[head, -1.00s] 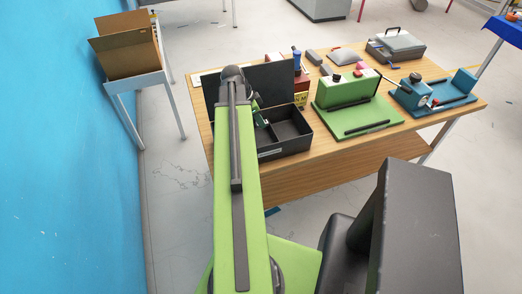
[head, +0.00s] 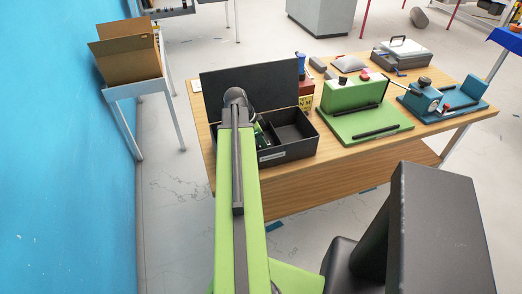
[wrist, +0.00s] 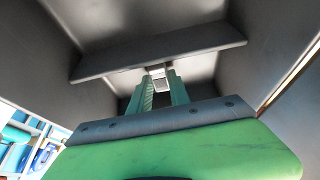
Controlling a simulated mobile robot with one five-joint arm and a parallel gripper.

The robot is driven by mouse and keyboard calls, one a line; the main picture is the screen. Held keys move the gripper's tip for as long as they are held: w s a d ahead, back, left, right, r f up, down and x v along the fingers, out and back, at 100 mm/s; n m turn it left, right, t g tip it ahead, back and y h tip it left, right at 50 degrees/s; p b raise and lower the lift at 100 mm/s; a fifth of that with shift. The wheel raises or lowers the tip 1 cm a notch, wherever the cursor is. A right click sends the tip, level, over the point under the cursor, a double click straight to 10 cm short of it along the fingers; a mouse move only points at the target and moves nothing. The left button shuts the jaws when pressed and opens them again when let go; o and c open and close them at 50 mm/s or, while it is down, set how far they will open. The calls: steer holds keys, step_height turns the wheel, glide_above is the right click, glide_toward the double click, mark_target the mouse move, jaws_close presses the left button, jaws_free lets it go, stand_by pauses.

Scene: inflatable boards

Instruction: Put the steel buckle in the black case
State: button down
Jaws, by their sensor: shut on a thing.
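The black case (head: 292,151) stands at the left end of the wooden table, its lid (head: 275,83) open and upright behind it. Its inside is split into compartments. My gripper (head: 260,135) is down in the left part of the case and is partly hidden by my arm in the head view. In the wrist view, the green fingers of my gripper (wrist: 158,92) are shut on the small steel buckle (wrist: 158,77) at their tips. Dark case walls surround them, and a divider (wrist: 190,52) crosses beyond the tips. I cannot tell whether the buckle touches the case floor.
A green board pump (head: 352,112) and a blue device (head: 425,98) stand to the right on the table (head: 300,178). A grey case (head: 402,55) lies at the back right. A blue wall (head: 60,170) is at the left.

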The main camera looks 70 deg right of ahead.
steer(key=shift+f, duration=0.4)
steer(key=c, duration=1.2)
jaws_free()
steer(key=shift+c, duration=0.2)
steer(key=shift+r+p, duration=0.55)
steer(key=shift+p, duration=0.05)
steer(key=p+v, duration=1)
steer(key=v, duration=0.1)
steer(key=shift+w+a+r+p, duration=0.15)
steer(key=shift+a+r+p, duration=0.05)
steer(key=shift+p, duration=0.1)
steer(key=shift+f, duration=0.15)
